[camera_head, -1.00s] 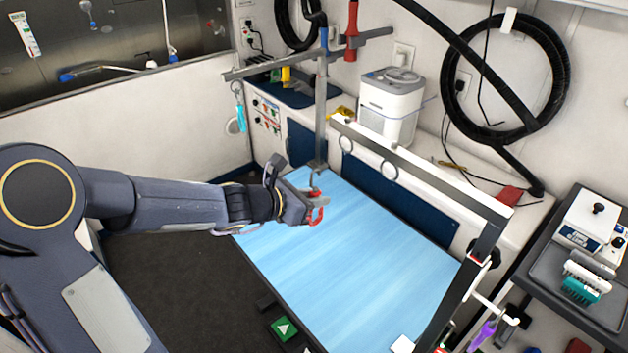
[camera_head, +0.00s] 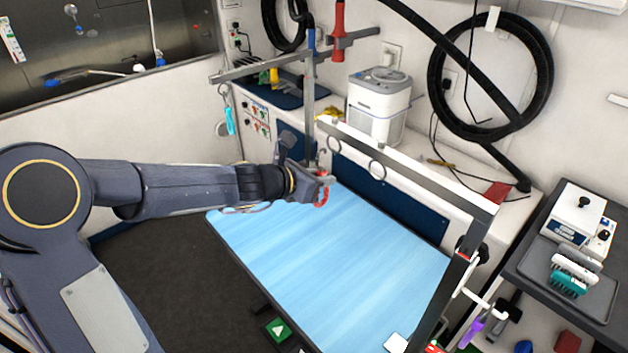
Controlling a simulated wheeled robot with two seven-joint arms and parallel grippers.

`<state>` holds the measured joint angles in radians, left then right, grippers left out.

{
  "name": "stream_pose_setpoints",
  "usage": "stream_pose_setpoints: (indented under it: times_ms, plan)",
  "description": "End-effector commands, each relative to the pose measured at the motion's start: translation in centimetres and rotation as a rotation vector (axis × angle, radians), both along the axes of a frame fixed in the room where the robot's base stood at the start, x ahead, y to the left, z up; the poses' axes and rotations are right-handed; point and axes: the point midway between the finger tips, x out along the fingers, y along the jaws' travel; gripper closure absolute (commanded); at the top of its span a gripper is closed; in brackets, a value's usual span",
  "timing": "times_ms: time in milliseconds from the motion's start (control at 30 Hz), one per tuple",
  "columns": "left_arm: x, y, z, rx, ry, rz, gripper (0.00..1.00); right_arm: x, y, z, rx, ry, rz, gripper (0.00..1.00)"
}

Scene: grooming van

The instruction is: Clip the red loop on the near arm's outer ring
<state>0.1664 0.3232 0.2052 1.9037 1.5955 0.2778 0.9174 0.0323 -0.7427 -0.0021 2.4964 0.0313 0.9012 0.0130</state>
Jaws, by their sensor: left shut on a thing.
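My left gripper (camera_head: 324,179) is shut on the red loop (camera_head: 321,195), which hangs at its fingertips above the far part of the blue table top. The near arm (camera_head: 420,172) is a pale-topped bar reaching from the right post toward the back left. Two thin metal rings hang under it. The outer ring (camera_head: 334,144) is near its free end; the inner ring (camera_head: 377,170) is further along to the right. The red loop is a little below and left of the outer ring in the picture and apart from it. My right gripper is out of view.
The blue table top (camera_head: 330,260) is mostly clear. A far post (camera_head: 309,95) with a crossbar stands behind my gripper, with a cyan item (camera_head: 229,120) hanging from it. A white appliance (camera_head: 378,100) sits on the back counter. A dark cart (camera_head: 540,240) stands right.

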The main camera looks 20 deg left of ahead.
Motion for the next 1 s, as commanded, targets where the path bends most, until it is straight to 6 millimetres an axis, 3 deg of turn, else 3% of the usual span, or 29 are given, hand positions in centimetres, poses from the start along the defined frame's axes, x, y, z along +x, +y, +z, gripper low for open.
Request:
stream_pose_setpoints:
  times_ms: [600,700,1000]
  plan:
    - [3.6,-2.5,0.0,-0.001,0.000,-0.002,0.98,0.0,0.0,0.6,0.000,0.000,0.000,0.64]
    - [3.5,-2.4,-0.9,0.000,-0.001,-0.001,0.98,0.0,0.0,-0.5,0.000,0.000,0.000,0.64]
    - [3.5,-2.4,-1.4,-0.001,-0.001,-0.001,0.98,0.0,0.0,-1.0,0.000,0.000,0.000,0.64]
